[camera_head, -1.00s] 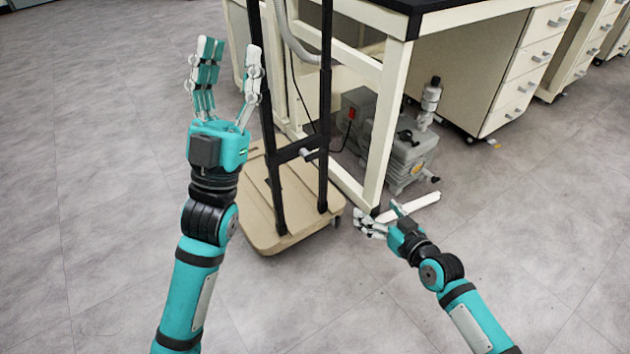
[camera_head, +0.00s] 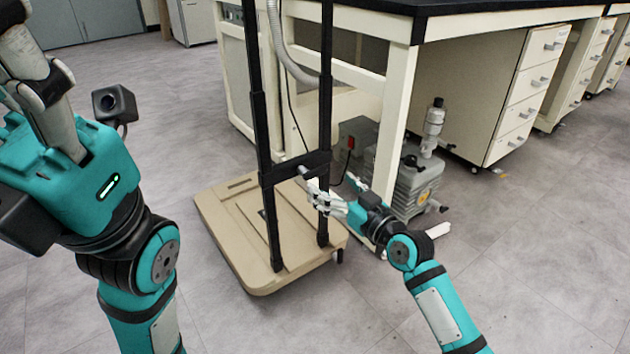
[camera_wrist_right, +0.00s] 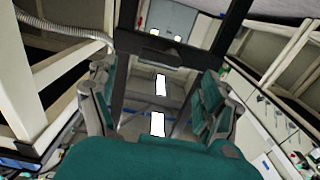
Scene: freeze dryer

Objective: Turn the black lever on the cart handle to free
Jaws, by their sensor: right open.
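The cart (camera_head: 270,215) has a tan platform and a black upright handle frame (camera_head: 327,100). A black crossbar (camera_head: 285,172) joins its two posts, and a small lever with a pale end (camera_head: 304,171) sticks out from it. My right gripper (camera_head: 330,186) is open beside the right post, just right of and below the lever; I cannot tell whether it touches. In the right wrist view its spread fingers (camera_wrist_right: 155,100) have nothing between them, and the dark crossbar (camera_wrist_right: 165,52) lies beyond. My left gripper (camera_head: 35,90) is large at the left edge, its fingertips cut off.
A bench with a black top (camera_head: 450,20) and cream legs stands behind the cart. A grey vacuum pump (camera_head: 415,180) sits on the floor under it, close beyond my right gripper. A ribbed hose (camera_head: 287,50) hangs behind the handle. The floor at front is clear.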

